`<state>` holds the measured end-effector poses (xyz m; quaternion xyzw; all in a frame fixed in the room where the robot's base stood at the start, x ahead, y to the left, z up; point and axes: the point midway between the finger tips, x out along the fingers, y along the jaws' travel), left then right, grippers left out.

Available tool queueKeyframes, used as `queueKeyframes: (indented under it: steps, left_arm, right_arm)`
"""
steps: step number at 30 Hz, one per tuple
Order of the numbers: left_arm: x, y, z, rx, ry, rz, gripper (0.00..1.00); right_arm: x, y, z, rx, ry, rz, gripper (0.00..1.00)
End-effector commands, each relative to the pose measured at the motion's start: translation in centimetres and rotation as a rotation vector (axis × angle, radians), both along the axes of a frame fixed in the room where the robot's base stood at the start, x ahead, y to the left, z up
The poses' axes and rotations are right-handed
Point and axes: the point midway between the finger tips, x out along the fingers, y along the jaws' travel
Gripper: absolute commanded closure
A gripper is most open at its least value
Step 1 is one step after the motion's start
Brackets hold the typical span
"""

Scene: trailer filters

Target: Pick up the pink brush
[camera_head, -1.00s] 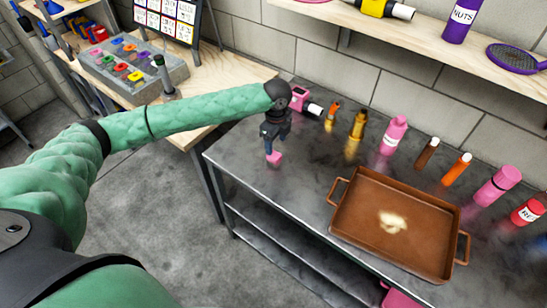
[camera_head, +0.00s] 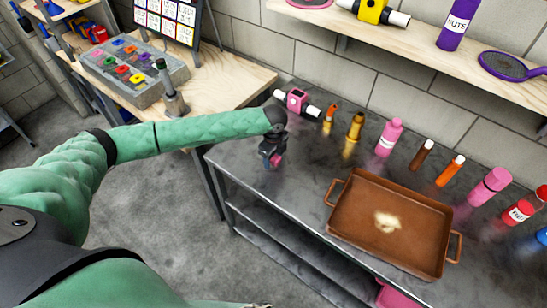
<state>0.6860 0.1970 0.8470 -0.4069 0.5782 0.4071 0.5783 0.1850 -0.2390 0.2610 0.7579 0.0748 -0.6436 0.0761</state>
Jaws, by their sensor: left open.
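A small pink item (camera_head: 277,160), likely the pink brush, stands near the left end of the dark metal table (camera_head: 240,165). Most of it is hidden by my left gripper (camera_head: 270,162), so its full shape cannot be made out. My left gripper points down right at it, with its jaws open. Pink shows beside and between the dark fingers; I cannot tell whether they touch it. My right gripper is not in the view.
A pink device with white ends (camera_head: 297,101) lies just behind my left gripper. Several bottles and tubes, including a pink bottle (camera_head: 389,138), line the table's back by the wall. A brown tray (camera_head: 345,238) fills the front middle. A wooden shelf (camera_head: 420,50) hangs above.

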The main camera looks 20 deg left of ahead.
Motion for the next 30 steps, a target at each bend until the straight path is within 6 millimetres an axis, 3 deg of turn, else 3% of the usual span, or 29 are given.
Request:
queueKeyframes:
  steps: [8, 16, 27, 30]
  left_arm:
    - [0.0, 0.0, -0.3, 0.001, 0.0, 0.0, 0.4]
    - [0.0, 0.0, -0.3, 0.001, 0.0, 0.0, 0.88]
    - [0.1, 0.0, 0.1, -0.001, -0.002, 0.0, 0.88]
    - [0.1, 0.0, 0.8, -0.001, -0.003, 0.001, 0.88]
  right_arm:
    - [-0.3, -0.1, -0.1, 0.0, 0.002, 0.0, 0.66]
    - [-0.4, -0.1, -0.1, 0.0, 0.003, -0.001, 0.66]
    - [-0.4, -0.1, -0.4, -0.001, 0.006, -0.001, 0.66]
    - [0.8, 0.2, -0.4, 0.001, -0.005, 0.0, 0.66]
